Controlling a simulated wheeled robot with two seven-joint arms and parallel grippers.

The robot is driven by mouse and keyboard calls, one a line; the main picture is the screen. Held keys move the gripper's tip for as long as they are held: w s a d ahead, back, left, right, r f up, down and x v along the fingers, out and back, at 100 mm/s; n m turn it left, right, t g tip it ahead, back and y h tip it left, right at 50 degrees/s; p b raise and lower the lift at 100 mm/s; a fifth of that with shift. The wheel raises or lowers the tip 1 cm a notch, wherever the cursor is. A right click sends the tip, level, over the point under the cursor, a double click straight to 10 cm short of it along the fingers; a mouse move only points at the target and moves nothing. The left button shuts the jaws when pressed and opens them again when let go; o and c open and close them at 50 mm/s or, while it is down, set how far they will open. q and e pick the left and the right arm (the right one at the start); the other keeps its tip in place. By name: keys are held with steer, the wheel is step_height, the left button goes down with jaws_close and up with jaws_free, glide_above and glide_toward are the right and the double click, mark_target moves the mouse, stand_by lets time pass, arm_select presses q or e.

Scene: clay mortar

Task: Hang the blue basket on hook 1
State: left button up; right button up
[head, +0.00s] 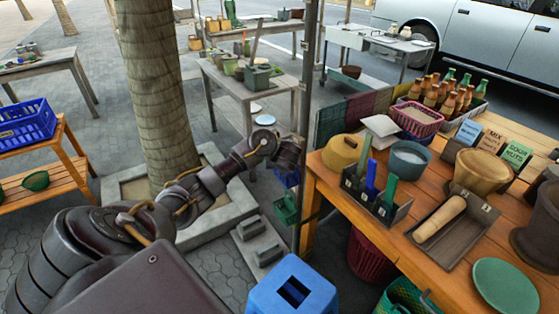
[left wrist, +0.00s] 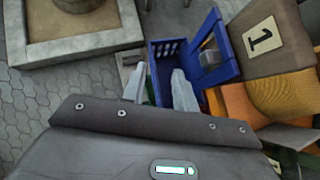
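The blue basket (head: 286,177) is just below my left gripper (head: 290,153), beside the thin pole; the arm partly hides it in the head view. In the left wrist view the basket (left wrist: 163,50) lies just beyond my left gripper (left wrist: 160,78). The fingers are apart, one on each side of the basket's near-left wall, with a visible gap; contact is unclear. A plate marked 1 (left wrist: 263,38) is right of the basket. The hook itself is not clearly seen. My right gripper is in neither view.
A green basket (head: 287,208) is lower by the pole (head: 306,120). A crowded wooden table (head: 330,185) stands right, a blue stool (head: 291,285) in front. Another blue basket (head: 25,125) sits on the left shelf.

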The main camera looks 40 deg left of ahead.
arm_select(q)
steer(key=p+v, duration=0.5)
steer(key=v, duration=0.3)
steer(key=shift+w, duration=0.15)
steer(key=s+d+f+n+g+h, duration=0.2)
steer(key=s+d+f+n+h, duration=0.25)
steer(key=f, duration=0.75)
steer(key=s+d+f+n+g+h, duration=0.1)
steer(key=s+d+f+n, duration=0.3)
steer(key=s+d+f, duration=0.55)
steer(key=s+d+f+n+g+h, duration=0.1)
steer(key=s+f+n+g+h, duration=0.2)
steer(key=f, duration=1.2)
steer(key=s+d+f+n, duration=0.1)
steer(key=s+f+n, duration=0.3)
steer(key=s, duration=0.7)
steer(key=s+d+f+n+y, duration=0.1)
steer(key=s+f+n, duration=0.3)
steer(key=s, duration=0.8)
steer(key=s+d+f+n+t, duration=0.1)
steer(key=s+f+n, duration=0.3)
steer(key=s+f, duration=0.3)
steer(key=s, duration=0.4)
steer(key=shift+s+d+y, duration=0.15)
steer(key=shift+d+y, duration=0.15)
steer(key=shift+y, duration=0.05)
